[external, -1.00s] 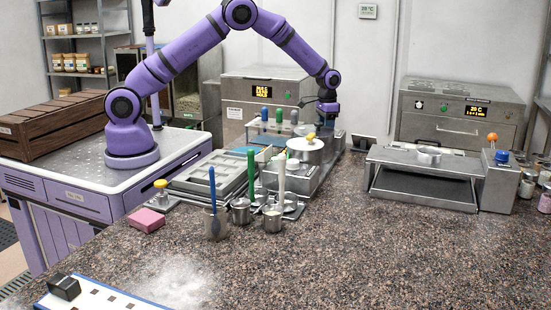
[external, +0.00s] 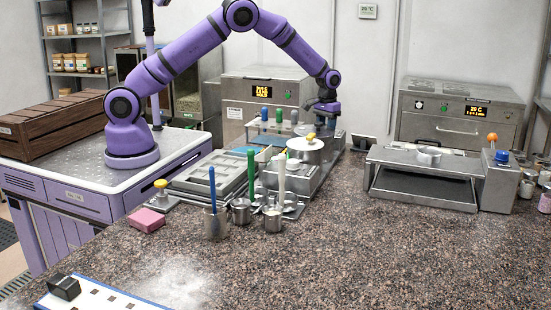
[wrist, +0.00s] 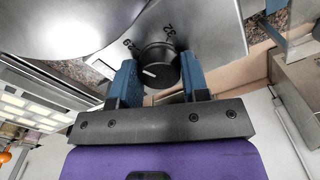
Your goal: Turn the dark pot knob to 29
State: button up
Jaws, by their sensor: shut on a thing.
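In the wrist view the dark knob (wrist: 158,66) sits on a metal panel, with a short white pointer line on its face. In the external view my gripper (external: 325,107) is low behind the metal pot (external: 304,153); the knob is hidden there.
A rack with blue and green handles (external: 264,115) stands left of my gripper. The front right counter (external: 400,260) is clear.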

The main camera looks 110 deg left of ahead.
jog(key=o, duration=0.9)
jog(key=shift+o, duration=0.2)
notch_tip(320, 180, up, 11)
